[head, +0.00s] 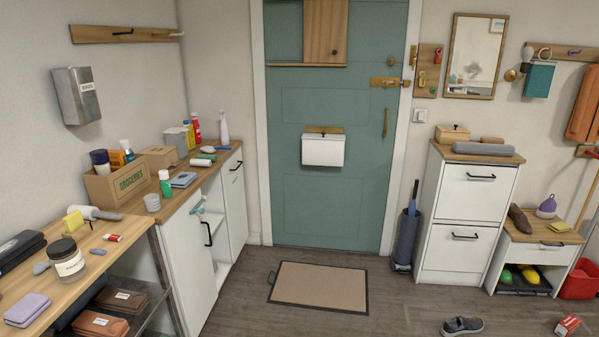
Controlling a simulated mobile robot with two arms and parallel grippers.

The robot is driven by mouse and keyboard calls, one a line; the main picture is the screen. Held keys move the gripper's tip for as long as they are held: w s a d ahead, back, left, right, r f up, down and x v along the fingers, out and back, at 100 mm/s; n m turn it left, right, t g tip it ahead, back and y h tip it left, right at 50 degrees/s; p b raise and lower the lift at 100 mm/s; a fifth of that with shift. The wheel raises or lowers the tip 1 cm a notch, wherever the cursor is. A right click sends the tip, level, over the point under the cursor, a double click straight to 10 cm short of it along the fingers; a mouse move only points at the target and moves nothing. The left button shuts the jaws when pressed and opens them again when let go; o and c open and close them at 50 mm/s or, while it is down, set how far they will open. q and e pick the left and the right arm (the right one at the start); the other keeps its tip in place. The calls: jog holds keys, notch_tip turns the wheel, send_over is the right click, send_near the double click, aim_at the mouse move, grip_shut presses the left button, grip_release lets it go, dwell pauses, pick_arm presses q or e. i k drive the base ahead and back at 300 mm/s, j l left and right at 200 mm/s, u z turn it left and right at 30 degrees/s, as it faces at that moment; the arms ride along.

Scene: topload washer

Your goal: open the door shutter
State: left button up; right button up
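The teal door (335,215) stands shut in the middle of the head view. At its top, a light wooden shutter panel (318,30) with a small dark knob (334,52) stands above a horizontal wooden rail (290,66). The panel's upper end is cut off by the frame edge. To its left, a darker teal surface shows between the panel and the door's left side. Neither of my grippers is in view.
A white box (323,150) hangs mid-door; a brass latch (385,82) and handle (385,123) are at right. A doormat (320,286) lies before the door. A cluttered counter (130,212) stands left, a white cabinet (465,215) right. A shoe (462,326) lies on the otherwise fairly clear floor.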

aim_at(324, 21)
jog(key=i+z, duration=0.1)
jog(key=i, duration=0.45)
jog(key=i+j+z, duration=0.1)
jog(key=i, duration=0.45)
jog(key=i+j, duration=0.2)
jog(key=i, duration=0.35)
jog(key=i+l+z, duration=0.15)
jog(key=i+z, duration=0.85)
jog(key=i+j, duration=0.05)
jog(key=i, duration=0.05)
